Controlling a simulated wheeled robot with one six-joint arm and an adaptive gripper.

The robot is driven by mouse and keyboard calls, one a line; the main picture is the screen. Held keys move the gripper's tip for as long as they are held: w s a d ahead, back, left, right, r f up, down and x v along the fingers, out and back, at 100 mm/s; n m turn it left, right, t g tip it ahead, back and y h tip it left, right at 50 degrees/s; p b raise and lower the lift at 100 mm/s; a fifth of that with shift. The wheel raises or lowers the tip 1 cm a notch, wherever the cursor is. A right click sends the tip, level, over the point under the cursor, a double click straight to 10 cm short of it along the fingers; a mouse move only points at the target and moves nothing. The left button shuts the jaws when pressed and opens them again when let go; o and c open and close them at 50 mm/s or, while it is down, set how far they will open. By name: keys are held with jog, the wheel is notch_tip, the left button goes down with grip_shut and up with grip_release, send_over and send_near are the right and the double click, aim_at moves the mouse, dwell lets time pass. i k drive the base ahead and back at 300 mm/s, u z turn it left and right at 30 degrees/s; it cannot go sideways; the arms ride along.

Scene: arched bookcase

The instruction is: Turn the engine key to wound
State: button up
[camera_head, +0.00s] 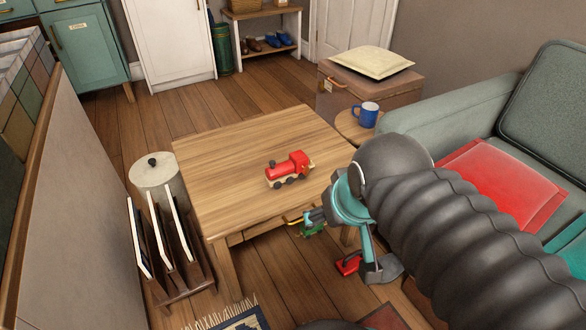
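The toy engine (289,169), red with a pale base and dark wheels, stands upright on the wooden table (225,160), right of its middle. Its key is too small to make out. My gripper (343,243), teal and dark grey, is beyond the table's front right edge, nearer to me than the engine and apart from it. Its two fingers look spread with nothing between them. My arm hides part of the table's right side.
A blue mug (365,114) stands on a small round table (346,124) behind right. A sofa (450,112) with a red cushion (503,185) is at right. A rack (172,287) and a pale round canister (152,172) stand left. The left tabletop is clear.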

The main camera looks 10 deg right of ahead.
aim_at(306, 170)
jog(key=z, duration=1.65)
jog(key=k, duration=1.15)
jog(key=u, duration=0.95)
jog(key=i, duration=0.5)
